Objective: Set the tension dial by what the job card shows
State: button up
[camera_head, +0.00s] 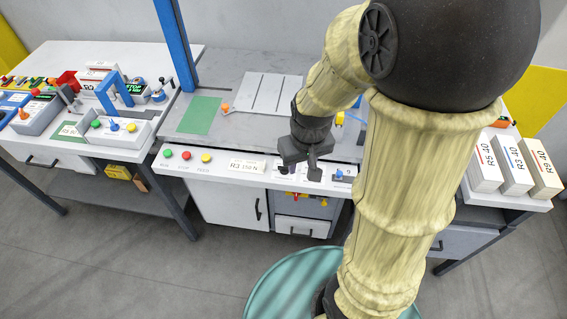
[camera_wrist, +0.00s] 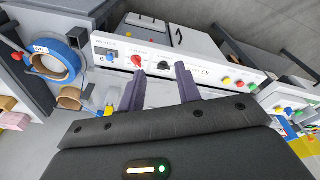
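The job card (camera_head: 247,166) is a pale label on the white front panel (camera_head: 222,166) of the middle bench. It seems to read "A3 250 N"; it also shows in the wrist view (camera_wrist: 200,71). A black knob (camera_wrist: 163,65) and a red knob (camera_wrist: 136,61) sit on this panel in the wrist view; their small labels are unreadable, so I cannot tell which is the tension dial. My gripper (camera_head: 300,173) is open and empty in front of the panel. In the wrist view its fingertips (camera_wrist: 160,70) lie either side of the black knob; contact is unclear.
Red, green and yellow buttons (camera_head: 186,155) line the panel's left end. A blue switch (camera_wrist: 112,57) is beside the red knob. A blue post (camera_head: 175,45) rises from the bench. White boxes (camera_head: 486,165) stand at the right. A cluttered bench (camera_head: 185,57) is at the left.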

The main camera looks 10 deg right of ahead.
jog(key=w+a+f+n+g+h+p, duration=0.2)
jog(key=w+n, duration=0.4)
jog(key=w, duration=0.4)
jog(key=w+a+f+n+g+h+p, duration=0.1)
jog(key=w+a+f+n+p, duration=0.3)
jog(key=w, duration=0.6)
jog(key=shift+w+a+f+n+g+h, duration=0.35)
jog(key=shift+f+n+h, duration=0.35)
jog(key=shift+n, duration=0.5)
jog(key=shift+s+d, duration=0.1)
jog(key=shift+s, duration=0.05)
jog(key=p+x, duration=0.5)
jog(key=x, duration=1.2)
jog(key=shift+f, duration=0.3)
grip_shut()
